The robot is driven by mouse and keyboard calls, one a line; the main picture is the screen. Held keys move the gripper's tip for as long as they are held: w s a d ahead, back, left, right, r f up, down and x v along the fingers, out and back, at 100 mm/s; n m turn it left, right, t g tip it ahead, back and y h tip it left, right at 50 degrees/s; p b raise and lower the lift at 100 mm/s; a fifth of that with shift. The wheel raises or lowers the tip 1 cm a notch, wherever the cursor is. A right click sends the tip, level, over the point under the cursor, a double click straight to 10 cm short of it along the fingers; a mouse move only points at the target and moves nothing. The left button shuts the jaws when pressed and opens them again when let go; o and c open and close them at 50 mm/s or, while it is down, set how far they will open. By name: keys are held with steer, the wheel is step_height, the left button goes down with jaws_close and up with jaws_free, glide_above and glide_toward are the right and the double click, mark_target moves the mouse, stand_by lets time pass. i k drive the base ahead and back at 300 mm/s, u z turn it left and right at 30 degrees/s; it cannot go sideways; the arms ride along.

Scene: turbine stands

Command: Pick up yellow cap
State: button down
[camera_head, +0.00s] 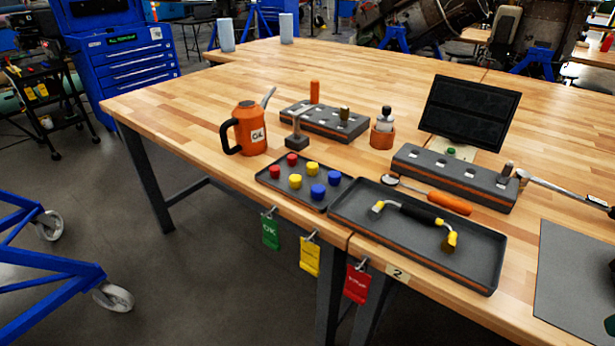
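Two yellow caps sit in a small dark tray (262,178) near the front edge of the wooden workbench. One yellow cap (312,168) is farther back, and the other yellow cap (295,181) is nearer the front. Two red caps (275,172) stand to their left and two blue caps (318,192) to their right, in the same tray. All the caps appear upright and apart. My gripper is not in view.
Right of the cap tray, a larger tray (470,275) holds a black-handled tool. An orange oil can (250,130) stands behind left. Behind the trays are dark holder blocks (325,120) and a black screen (470,112). The bench's left part is clear.

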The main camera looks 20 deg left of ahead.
mark_target(295, 179)
steer(key=u, duration=1.05)
